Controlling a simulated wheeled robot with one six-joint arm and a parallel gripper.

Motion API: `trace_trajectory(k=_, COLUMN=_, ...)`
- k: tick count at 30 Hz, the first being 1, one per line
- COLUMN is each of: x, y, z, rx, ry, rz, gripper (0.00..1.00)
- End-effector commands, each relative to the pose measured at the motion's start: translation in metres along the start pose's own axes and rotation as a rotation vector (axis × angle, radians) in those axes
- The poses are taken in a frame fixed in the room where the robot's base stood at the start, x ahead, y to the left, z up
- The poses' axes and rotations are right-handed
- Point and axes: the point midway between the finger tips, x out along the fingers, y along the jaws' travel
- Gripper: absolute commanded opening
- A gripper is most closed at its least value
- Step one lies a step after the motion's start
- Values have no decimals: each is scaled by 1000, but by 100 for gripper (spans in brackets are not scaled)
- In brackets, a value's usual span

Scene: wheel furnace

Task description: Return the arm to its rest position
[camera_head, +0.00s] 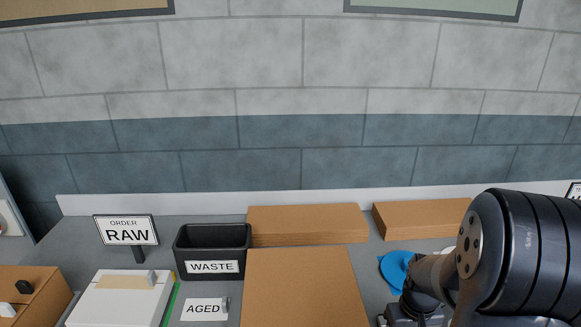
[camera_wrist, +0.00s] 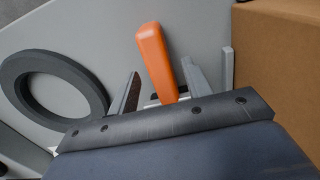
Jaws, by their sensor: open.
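My gripper (camera_wrist: 160,70) shows in the wrist view with its two grey fingers spread apart. An orange handle (camera_wrist: 156,60) appears between the fingers and touches neither in the picture. I cannot tell how far beneath them it lies. In the head view my arm (camera_head: 520,255) reaches in at the lower right, over the counter. The fingertips cannot be made out there.
A dark ring (camera_wrist: 20,75) and a cardboard box (camera_wrist: 285,70) flank the gripper. On the counter stand a black WASTE bin (camera_head: 212,240), a RAW sign (camera_head: 127,230), several cardboard boxes (camera_head: 300,290), a white box (camera_head: 120,305) and a blue object (camera_head: 393,270). A wall rises behind.

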Motion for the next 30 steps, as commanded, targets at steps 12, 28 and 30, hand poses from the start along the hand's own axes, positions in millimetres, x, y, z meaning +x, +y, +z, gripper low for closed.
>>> trace_trajectory(k=12, x=2, y=0, z=-1, rx=0, ry=3, rz=1, gripper=47)
trace_trajectory(k=28, x=-6, y=0, z=0, rx=0, ry=0, rz=0, gripper=47)
trace_trajectory(k=30, x=-2, y=0, z=0, rx=0, ry=-1, rz=0, gripper=47)
